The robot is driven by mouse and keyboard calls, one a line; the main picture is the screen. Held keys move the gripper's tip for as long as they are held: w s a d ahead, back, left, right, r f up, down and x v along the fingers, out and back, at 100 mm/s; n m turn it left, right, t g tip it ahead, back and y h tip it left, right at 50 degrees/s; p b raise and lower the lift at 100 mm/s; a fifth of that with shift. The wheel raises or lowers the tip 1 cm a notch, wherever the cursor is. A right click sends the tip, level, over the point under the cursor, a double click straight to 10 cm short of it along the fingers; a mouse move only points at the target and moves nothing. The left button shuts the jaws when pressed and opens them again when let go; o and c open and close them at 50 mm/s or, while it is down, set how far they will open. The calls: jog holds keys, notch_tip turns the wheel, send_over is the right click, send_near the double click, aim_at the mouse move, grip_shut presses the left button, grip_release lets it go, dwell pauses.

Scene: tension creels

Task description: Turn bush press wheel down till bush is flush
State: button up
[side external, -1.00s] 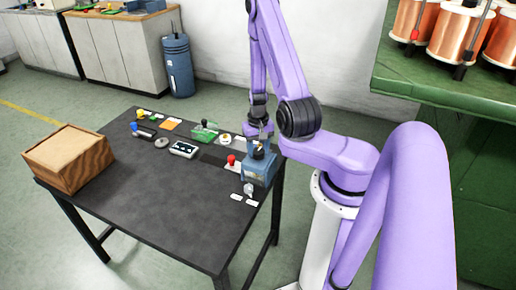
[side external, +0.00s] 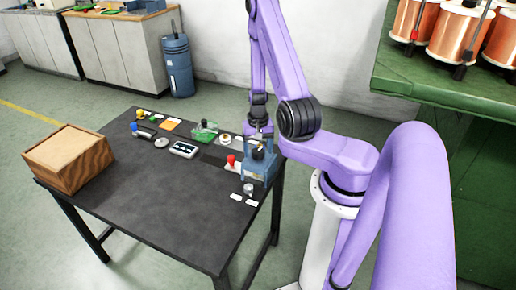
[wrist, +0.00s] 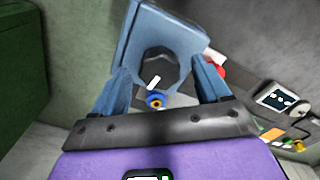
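The blue bush press (side external: 258,172) stands at the right edge of the dark table in the side external view, with a dark part on top under my gripper (side external: 260,140). In the wrist view the blue press body (wrist: 140,32) fills the top middle, with a dark, angular shape (wrist: 165,62) in it that may be the wheel or an opening. My gripper (wrist: 162,72) has its two fingers spread, one on each side of that shape. Contact with the wheel cannot be made out. A small blue and orange ring (wrist: 155,101) shows between the fingers. The bush cannot be identified clearly.
A red knob (side external: 231,160) stands close left of the press. A small grey cylinder (side external: 248,188) and white labels (side external: 250,202) lie in front. A grey device (side external: 184,149) and a wooden box (side external: 68,158) are further left. The table's front middle is clear.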

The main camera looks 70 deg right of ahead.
aim_at(258, 151)
jog(key=shift+r, duration=0.1)
dwell(0.3)
jog(key=shift+r, duration=0.8)
jog(key=shift+r, duration=0.55)
notch_tip(258, 151, up, 7)
dwell(0.4)
